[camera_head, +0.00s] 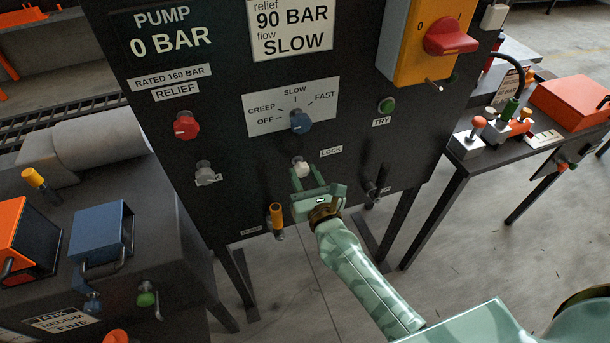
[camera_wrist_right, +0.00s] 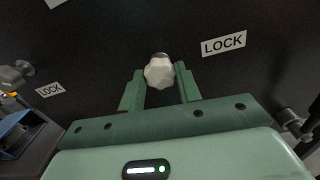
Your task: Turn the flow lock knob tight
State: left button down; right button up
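The flow lock knob is a small pale, faceted knob (camera_head: 301,168) on the dark panel, below the blue flow knob (camera_head: 300,121) and left of a LOCK label (camera_head: 331,152). In the right wrist view the lock knob (camera_wrist_right: 159,72) sits at the fingertips, roughly centred between them. My right gripper (camera_head: 307,177) points at the panel with its fingers apart, one on each side of the knob. In the right wrist view the gripper (camera_wrist_right: 160,78) shows no clear contact with the knob. My left gripper is not in view.
A red relief knob (camera_head: 186,125) and a grey lock knob (camera_head: 205,173) are to the left. A green TRY button (camera_head: 386,105) and red switch (camera_head: 450,37) are above right.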

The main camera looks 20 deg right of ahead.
dwell(0.3)
jog(key=n+p, duration=0.1)
jog(key=n, duration=0.2)
jog(key=shift+r, duration=0.1)
jog(key=n+p, duration=0.1)
jog(key=n, duration=0.2)
jog(key=shift+n+p, duration=0.4)
jog(key=n+p, duration=0.2)
jog(key=n, duration=0.5)
jog(key=shift+a+p, duration=0.1)
jog(key=shift+p, duration=0.25)
jog(key=n+p, duration=0.1)
jog(key=n, duration=0.4)
jog(key=shift+n+p, duration=0.3)
jog(key=shift+p, duration=0.1)
jog(key=shift+f+n+p, duration=0.15)
jog(key=shift+n+p, duration=0.15)
jog(key=shift+n, duration=0.8)
jog(key=shift+f+n+p, duration=0.1)
jog(key=shift+n+p, duration=0.15)
jog(key=shift+n, duration=0.85)
jog(key=shift+s, duration=0.1)
jog(key=o, duration=1)
